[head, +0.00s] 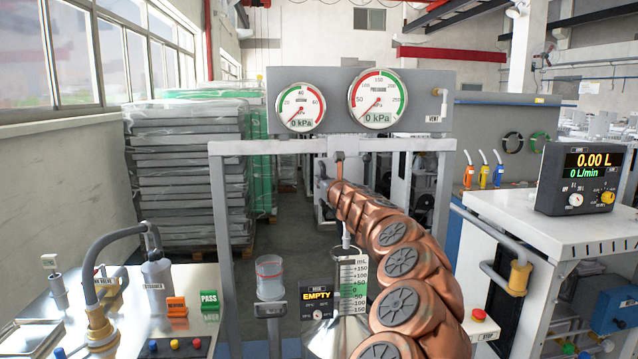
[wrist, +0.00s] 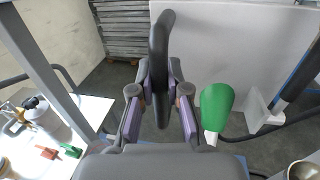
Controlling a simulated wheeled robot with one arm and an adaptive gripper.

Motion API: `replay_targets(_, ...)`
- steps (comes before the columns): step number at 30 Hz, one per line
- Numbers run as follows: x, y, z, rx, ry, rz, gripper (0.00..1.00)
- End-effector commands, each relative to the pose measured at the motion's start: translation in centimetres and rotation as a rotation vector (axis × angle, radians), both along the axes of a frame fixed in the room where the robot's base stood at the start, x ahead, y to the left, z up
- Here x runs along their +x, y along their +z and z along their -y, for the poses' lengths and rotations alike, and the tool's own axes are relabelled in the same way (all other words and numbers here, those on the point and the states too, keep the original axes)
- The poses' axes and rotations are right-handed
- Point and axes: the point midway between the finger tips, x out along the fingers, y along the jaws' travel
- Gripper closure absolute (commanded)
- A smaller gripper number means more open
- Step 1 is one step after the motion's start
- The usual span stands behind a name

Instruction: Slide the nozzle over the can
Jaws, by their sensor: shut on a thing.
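The can (head: 335,340) is a silver cone at the bottom centre of the head view. A thin neck rises from it behind a green-and-white mL scale (head: 352,287). In the wrist view my gripper (wrist: 161,82) is shut on a dark grey piece, which I take to be the nozzle (wrist: 162,38). Its curved tip points away from the fingers. In the head view my copper arm hides the gripper and most of what it holds. A small dark tip shows at the frame's crossbar, above and slightly left of the can's neck. The nozzle is apart from the can.
A grey frame (head: 226,240) with two uprights and a crossbar surrounds the can. Two gauges (head: 378,98) above read 0 kPa. A clear beaker (head: 269,277) stands left of the can. A left bench and right counter (head: 540,225) flank the frame. A green object (wrist: 216,105) is right of my fingers.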

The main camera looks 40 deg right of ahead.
Motion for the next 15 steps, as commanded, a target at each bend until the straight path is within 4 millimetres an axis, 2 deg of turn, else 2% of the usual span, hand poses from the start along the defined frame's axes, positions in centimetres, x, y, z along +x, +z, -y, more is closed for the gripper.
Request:
replay_targets(9, -0.05, -0.04, 0.08, 0.001, -0.003, 0.000, 1.00)
replay_targets(10, -0.05, -0.03, 0.08, 0.001, -0.002, 0.000, 0.84)
replay_targets(15, 0.04, -0.02, -0.01, 0.001, 0.000, 0.000, 0.66)
